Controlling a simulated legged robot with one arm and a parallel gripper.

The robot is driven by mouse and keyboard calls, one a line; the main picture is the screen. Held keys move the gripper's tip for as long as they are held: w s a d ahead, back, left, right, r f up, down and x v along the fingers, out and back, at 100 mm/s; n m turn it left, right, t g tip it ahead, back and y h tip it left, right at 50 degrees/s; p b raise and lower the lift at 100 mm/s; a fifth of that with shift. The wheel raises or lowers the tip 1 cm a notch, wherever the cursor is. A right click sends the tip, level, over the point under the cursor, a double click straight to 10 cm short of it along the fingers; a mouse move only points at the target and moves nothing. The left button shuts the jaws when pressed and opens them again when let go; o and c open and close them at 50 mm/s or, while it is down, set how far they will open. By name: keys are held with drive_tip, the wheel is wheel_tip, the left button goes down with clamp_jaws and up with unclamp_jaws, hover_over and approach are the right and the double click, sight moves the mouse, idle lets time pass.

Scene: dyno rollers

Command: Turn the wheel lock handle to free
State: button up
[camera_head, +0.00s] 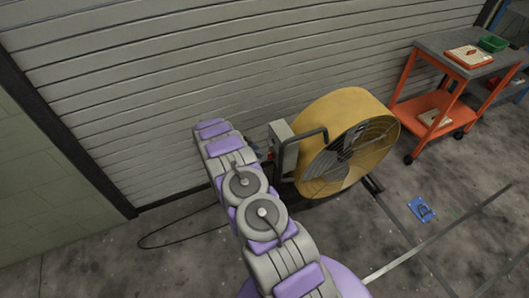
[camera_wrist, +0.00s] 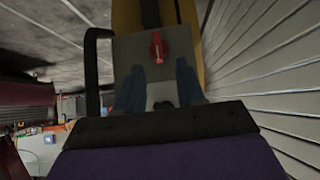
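A red handle (camera_wrist: 157,47) sits on the front of a grey box (camera_wrist: 130,50) in the wrist view. It lies just beyond and between my fingertips, pointing roughly toward me. My gripper (camera_wrist: 160,72) has its two blue fingers apart, with nothing between them. In the head view the grey box (camera_head: 283,140) is mounted at the left side of a yellow drum fan (camera_head: 323,120). The red handle shows there only as a small spot (camera_head: 271,153), and my arm's end mostly hides my gripper. No label showing lock or free can be read.
A black tube bar (camera_head: 291,150) stands beside the box and also shows at left in the wrist view (camera_wrist: 91,75). A shutter wall (camera_head: 130,100) is close behind. An orange cart (camera_head: 440,90) stands right. A blue item (camera_head: 422,210) lies on the floor.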

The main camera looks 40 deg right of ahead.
drive_tip(key=p+v, duration=0.2)
drive_tip(key=v, duration=0.7)
drive_tip(key=shift+a+r, duration=0.3)
drive_tip(key=shift+w+d, duration=0.1)
